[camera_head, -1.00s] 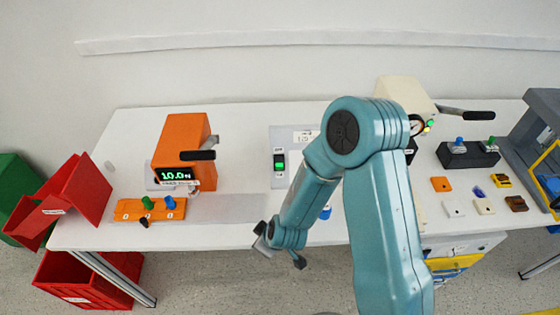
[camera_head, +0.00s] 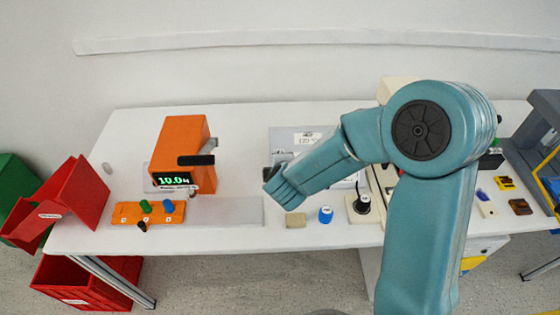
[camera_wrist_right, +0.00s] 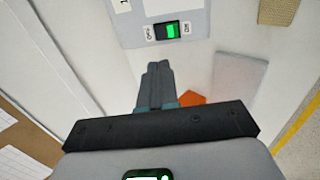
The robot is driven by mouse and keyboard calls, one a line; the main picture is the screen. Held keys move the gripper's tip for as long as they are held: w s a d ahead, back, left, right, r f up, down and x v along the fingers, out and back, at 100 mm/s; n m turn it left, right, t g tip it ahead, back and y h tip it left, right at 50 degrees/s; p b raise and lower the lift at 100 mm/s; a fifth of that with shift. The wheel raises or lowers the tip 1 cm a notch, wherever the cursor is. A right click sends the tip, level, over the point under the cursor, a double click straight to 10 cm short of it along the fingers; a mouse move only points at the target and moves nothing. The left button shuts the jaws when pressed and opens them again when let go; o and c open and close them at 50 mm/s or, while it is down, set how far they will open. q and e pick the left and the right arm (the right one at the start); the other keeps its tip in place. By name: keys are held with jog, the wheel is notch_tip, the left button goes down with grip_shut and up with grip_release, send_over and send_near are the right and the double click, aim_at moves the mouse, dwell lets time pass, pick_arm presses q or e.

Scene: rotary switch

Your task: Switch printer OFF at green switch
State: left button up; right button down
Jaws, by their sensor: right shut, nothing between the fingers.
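The green switch (camera_wrist_right: 168,31) shows in the right wrist view as a black-framed rocker with a bright green face, on a grey panel (camera_wrist_right: 200,17). My left gripper is out of view.
An orange machine (camera_head: 183,140) with a dark handle and green display stands left on the white table (camera_head: 130,130). An orange block (camera_head: 128,214) with knobs lies before it. A blue-topped cylinder (camera_head: 325,215) and a tan block (camera_head: 295,220) are near the front edge.

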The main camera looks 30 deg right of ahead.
jog(key=shift+a, duration=0.1)
jog(key=b+x, duration=0.1)
jog(key=x, duration=1.3)
jog(key=shift+s, duration=0.1)
